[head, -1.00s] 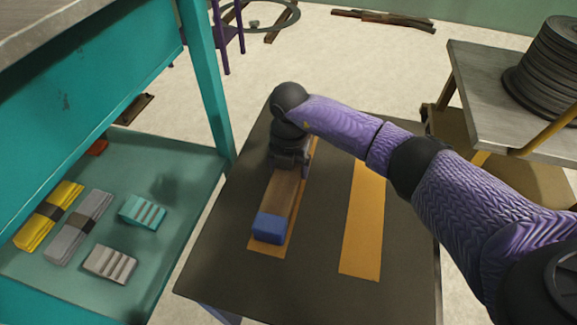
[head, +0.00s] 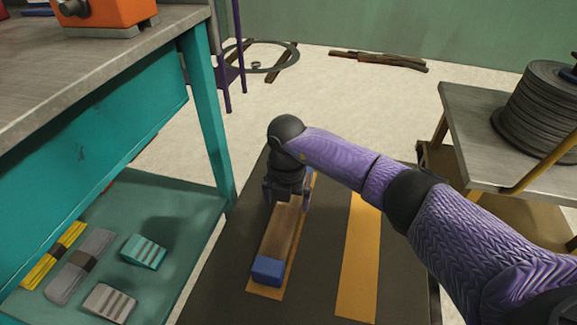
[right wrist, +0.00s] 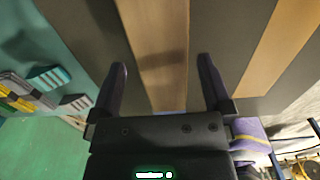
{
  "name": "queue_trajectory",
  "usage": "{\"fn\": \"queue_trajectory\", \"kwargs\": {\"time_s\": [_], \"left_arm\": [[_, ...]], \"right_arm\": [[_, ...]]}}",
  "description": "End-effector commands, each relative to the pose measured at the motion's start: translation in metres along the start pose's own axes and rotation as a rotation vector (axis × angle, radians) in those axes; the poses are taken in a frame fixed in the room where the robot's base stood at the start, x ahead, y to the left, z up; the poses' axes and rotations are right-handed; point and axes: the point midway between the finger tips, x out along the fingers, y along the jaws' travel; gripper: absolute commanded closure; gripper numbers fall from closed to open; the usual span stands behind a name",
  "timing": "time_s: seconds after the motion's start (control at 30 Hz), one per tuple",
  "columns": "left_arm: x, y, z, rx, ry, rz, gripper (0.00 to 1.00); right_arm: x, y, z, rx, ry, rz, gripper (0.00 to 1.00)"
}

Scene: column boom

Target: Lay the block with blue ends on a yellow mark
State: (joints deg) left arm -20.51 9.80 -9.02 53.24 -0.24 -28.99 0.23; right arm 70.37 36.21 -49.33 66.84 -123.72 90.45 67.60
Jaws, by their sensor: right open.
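The wooden block with a blue end (head: 278,235) lies flat on the left yellow mark (head: 256,291), running lengthwise along it. The mark shows beyond the block's near end and along its right side. The block's far end is hidden under my right gripper. The right yellow mark (head: 360,255) is bare. My right gripper (head: 287,198) is open over the far part of the block, its fingers on either side. In the right wrist view the open fingers (right wrist: 161,65) appear apart from the wood (right wrist: 158,40) below. My left gripper is not in view.
The marks are on a dark table (head: 325,240). At left, a teal bench (head: 95,135) has a lower shelf with several small items, including a teal piece (head: 143,251). At right stands a grey table (head: 480,140) with a cable coil (head: 540,105).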

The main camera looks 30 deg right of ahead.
Motion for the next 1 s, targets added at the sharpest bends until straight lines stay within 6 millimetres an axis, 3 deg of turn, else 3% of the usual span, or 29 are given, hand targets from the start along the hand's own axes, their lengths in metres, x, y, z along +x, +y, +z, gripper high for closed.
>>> {"fn": "queue_trajectory", "kwargs": {"time_s": [0.23, 0.33, 0.47, 1.0], "left_arm": [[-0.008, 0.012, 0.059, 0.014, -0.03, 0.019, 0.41], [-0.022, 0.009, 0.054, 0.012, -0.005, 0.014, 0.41], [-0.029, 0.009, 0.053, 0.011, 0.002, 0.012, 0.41], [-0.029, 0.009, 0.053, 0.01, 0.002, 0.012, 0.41]], "right_arm": [[-0.046, 0.001, 0.0, 0.0, -0.005, 0.006, 0.0], [-0.07, 0.001, 0.0, 0.0, -0.006, 0.007, 0.0], [-0.083, 0.0, 0.0, -0.001, -0.002, 0.003, 0.0], [-0.083, 0.0, 0.0, -0.001, 0.001, 0.0, 0.0]]}}
